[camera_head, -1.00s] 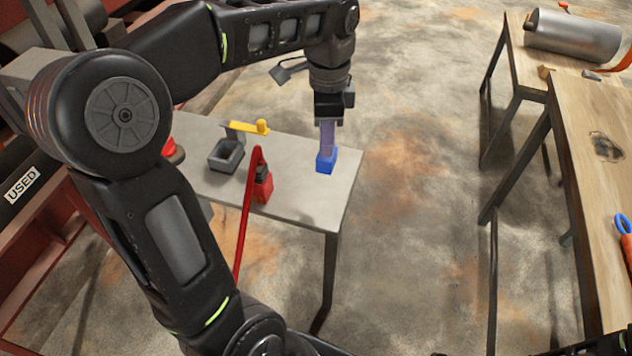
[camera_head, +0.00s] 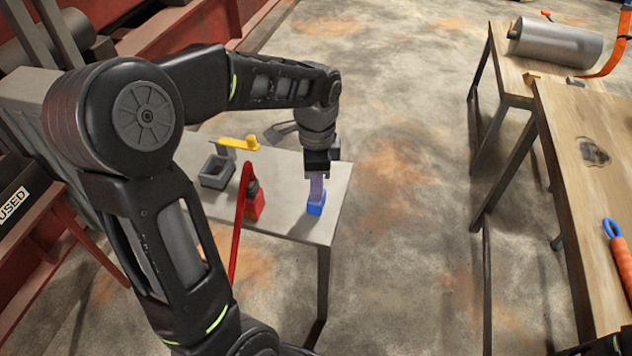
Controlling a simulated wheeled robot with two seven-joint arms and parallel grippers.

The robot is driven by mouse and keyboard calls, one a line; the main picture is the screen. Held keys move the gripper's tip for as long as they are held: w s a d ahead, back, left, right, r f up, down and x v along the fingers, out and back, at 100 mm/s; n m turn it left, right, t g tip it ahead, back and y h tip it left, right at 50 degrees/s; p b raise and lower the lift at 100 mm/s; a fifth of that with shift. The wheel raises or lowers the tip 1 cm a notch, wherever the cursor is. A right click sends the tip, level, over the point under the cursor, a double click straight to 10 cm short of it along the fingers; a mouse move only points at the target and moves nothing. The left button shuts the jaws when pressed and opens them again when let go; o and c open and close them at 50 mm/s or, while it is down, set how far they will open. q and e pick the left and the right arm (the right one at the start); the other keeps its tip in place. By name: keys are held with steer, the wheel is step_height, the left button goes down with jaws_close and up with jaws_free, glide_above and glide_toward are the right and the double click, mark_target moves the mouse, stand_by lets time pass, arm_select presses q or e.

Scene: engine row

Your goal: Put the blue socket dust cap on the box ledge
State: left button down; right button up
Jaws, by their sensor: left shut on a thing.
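The blue socket dust cap (camera_head: 315,207) is a small blue block in the camera_head view, at the right end of a grey table. My left gripper (camera_head: 317,178) points down and is shut on the cap from above. Pale violet fingers reach down to it. The cap shows against the tabletop near its front right corner; I cannot tell whether it touches the surface. I cannot tell for sure which surface is the box ledge; the grey tabletop (camera_head: 283,185) is the surface under the cap.
On the grey table stand a grey open box (camera_head: 216,172), a yellow handle (camera_head: 240,143) and a red object (camera_head: 255,203) left of the cap. A thin red bar (camera_head: 239,220) rises in front. A wooden table (camera_head: 565,125) stands right, across open floor (camera_head: 415,215).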

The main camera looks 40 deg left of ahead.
arm_select(q)
steer(key=shift+f, duration=0.15)
steer(key=c, duration=1.2)
jaws_free()
step_height(320, 180, up, 12)
stand_by(0.3)
